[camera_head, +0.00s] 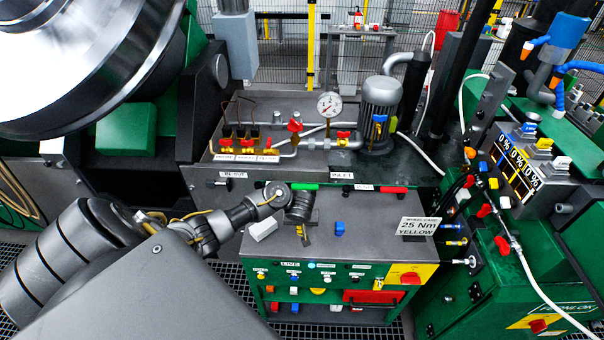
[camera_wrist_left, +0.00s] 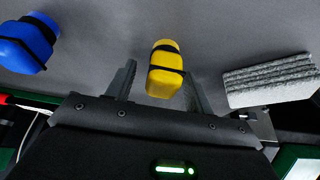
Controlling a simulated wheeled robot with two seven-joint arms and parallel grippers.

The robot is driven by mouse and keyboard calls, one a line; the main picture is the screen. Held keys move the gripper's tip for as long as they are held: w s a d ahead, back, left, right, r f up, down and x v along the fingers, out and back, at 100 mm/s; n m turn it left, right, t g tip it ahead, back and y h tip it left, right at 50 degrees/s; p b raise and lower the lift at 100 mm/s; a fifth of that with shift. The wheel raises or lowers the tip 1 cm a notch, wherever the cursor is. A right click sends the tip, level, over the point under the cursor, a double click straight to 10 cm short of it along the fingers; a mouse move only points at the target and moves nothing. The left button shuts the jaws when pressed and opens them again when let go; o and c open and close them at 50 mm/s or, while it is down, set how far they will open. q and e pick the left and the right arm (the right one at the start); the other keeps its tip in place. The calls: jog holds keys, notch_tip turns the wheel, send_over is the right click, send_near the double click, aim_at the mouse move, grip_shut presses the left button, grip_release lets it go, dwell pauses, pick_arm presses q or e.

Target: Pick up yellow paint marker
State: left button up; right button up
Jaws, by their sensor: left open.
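The yellow paint marker (camera_wrist_left: 165,72) shows in the left wrist view as a yellow body with a dark band, on the grey top surface. My left gripper (camera_wrist_left: 160,82) is open, with one finger on each side of the marker. A gap shows on the left side; on the right the finger is close, and I cannot tell if it touches. In the head view my left gripper (camera_head: 304,236) points down over the grey top of the green cabinet (camera_head: 370,245), and the marker is hidden there. My right gripper is not in view.
A blue object (camera_wrist_left: 28,42) with a dark band lies to one side of the marker, also visible in the head view (camera_head: 340,228). A pale ribbed pad (camera_wrist_left: 268,80) lies on the other side. A "25 Nm YELLOW" sign (camera_head: 417,227) stands at the cabinet's right edge.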

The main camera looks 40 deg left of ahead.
pick_arm(q)
jog(key=c, duration=1.1)
jog(key=shift+r, duration=0.5)
notch_tip(320, 180, up, 3)
jog(key=shift+s+f+p, duration=0.1)
jog(key=shift+p, duration=0.85)
jog(key=shift+s+a+r+p, duration=0.25)
jog(key=shift+s+r+p, duration=0.35)
jog(key=shift+s+r, duration=1.3)
jog(key=shift+s+a+r+p, duration=0.3)
jog(key=shift+s+r+p, duration=0.6)
jog(key=shift+s, duration=1.75)
jog(key=shift+s+a+r+p, duration=0.3)
jog(key=shift+s+r, duration=1.45)
jog(key=shift+s, duration=0.55)
